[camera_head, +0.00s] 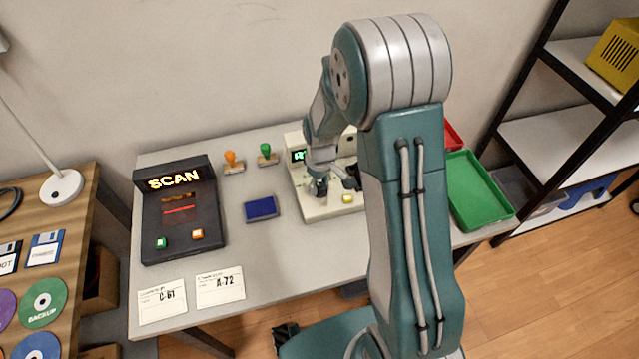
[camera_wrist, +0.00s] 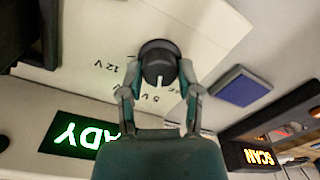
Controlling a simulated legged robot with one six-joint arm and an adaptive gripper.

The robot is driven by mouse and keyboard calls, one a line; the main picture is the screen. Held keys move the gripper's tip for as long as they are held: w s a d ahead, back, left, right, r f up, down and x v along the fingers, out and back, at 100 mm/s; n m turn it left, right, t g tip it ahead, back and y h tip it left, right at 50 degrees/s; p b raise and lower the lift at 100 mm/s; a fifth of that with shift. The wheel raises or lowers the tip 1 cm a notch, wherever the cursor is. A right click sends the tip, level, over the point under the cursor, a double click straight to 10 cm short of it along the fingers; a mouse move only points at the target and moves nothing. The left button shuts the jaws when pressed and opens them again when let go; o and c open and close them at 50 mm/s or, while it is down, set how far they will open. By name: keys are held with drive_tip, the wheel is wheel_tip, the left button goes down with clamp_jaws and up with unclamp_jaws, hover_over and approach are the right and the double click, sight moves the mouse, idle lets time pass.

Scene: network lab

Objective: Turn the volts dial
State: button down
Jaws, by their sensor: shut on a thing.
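The volts dial (camera_wrist: 158,62) is a round black knob with a white pointer line, on a cream-coloured device (camera_wrist: 80,75). The line points toward the bottom of the wrist view, near the "5 V" label; a "12 V" label lies to the left. My gripper (camera_wrist: 159,78) is shut on the dial, one finger on each side. In the head view my gripper (camera_head: 335,182) is over the cream device (camera_head: 322,210), and my arm hides part of it; I cannot make out the dial there. A green lit display (camera_wrist: 82,136) reads partly "READY", upside down and partly covered.
A black SCAN box (camera_head: 180,225) stands left of the device. A blue pad (camera_head: 261,208) and orange (camera_head: 233,163) and green (camera_head: 267,155) stamps lie between. A yellow button (camera_head: 347,198) sits on the device front. A green tray (camera_head: 478,195) is at the right.

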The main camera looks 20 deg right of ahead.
drive_tip(key=shift+m, duration=0.3)
drive_tip(key=m, duration=0.3)
drive_tip(key=shift+s+f+m, duration=0.1)
drive_tip(key=shift+m, duration=2.1)
drive_tip(key=shift+c, duration=1.5)
unclamp_jaws()
